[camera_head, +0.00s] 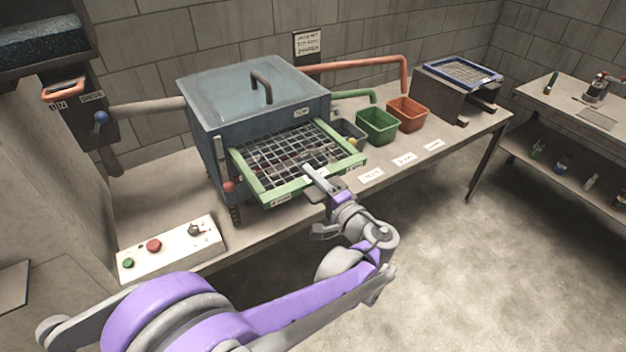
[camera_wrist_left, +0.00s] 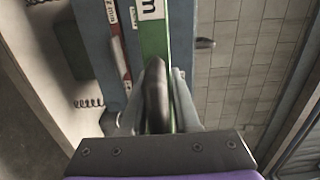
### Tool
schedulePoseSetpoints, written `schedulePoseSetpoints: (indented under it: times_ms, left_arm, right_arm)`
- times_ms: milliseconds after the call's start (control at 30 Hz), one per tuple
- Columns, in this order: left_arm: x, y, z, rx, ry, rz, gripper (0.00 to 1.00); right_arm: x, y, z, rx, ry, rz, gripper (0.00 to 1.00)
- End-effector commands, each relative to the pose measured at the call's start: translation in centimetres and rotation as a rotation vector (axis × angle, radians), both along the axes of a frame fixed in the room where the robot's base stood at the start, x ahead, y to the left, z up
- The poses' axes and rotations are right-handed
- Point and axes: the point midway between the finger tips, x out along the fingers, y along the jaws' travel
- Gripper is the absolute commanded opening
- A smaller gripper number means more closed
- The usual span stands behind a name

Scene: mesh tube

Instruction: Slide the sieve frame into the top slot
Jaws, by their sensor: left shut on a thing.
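The green sieve frame (camera_head: 349,162) with its dark wire mesh juts out level from the front of the blue-grey box (camera_head: 205,130). Its far edge meets the box front near the top; how deep it sits in the slot is hidden. My left gripper (camera_head: 317,178) is at the frame's near side. In the left wrist view, its fingers (camera_wrist_left: 157,100) are shut on a dark handle (camera_wrist_left: 156,88) on the front of the green frame, which also shows there (camera_wrist_left: 154,40). A red strip (camera_wrist_left: 117,45) shows beside it on the box. My right gripper is in neither view.
A blue-rimmed sieve (camera_head: 462,73) rests on a dark stand at the bench's right end. Green (camera_head: 377,127) and orange (camera_head: 407,114) bins stand right of the box. A control panel (camera_head: 170,249) lies at the front left. The floor in front is clear.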

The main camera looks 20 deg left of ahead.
Motion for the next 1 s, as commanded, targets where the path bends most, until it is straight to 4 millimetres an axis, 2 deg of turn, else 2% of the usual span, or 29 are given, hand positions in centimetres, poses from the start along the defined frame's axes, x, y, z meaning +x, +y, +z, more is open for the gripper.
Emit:
schedulePoseSetpoints:
  times_ms: [1000]
  left_arm:
    - [1.5, 2.0, 0.1, 0.003, -0.001, 0.001, 0.0]
  right_arm:
    - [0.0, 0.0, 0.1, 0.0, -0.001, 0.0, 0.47]
